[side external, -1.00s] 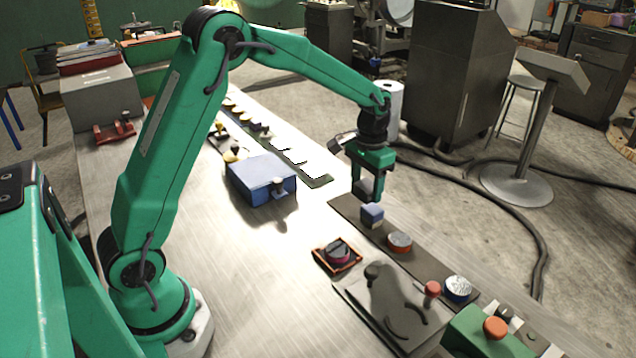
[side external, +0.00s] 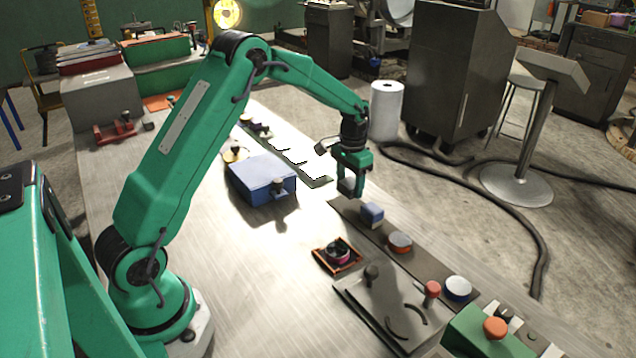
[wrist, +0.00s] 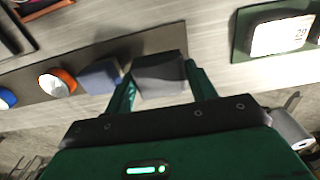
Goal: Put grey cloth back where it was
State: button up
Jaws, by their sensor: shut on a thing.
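The grey cloth (side external: 347,187), a folded dark grey block, is between the fingers of my gripper (side external: 351,180). The wrist view shows my gripper (wrist: 160,80) shut on the cloth (wrist: 158,70), a green finger on each side. The cloth is held over the far end of a dark strip (side external: 343,206). Whether its underside touches the strip cannot be told. A blue block (side external: 372,213) stands on the strip beside it, also in the wrist view (wrist: 100,74).
An orange-rimmed disc (side external: 399,242) and a blue-rimmed disc (side external: 457,288) sit further along the strip. A blue box (side external: 262,179) stands to the left. A green-edged panel (wrist: 237,36) lies beyond the strip's end. A white roll (side external: 386,110) stands behind my gripper.

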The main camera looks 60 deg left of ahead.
aim_at(349, 193)
jog(key=shift+f, duration=1.9)
jog(key=shift+f, duration=0.15)
jog(key=o, duration=1)
jog(key=shift+c, duration=0.2)
notch_tip(349, 193, up, 12)
jog(key=shift+r, duration=0.15)
jog(key=shift+s+r, duration=0.1)
jog(key=shift+r, duration=0.05)
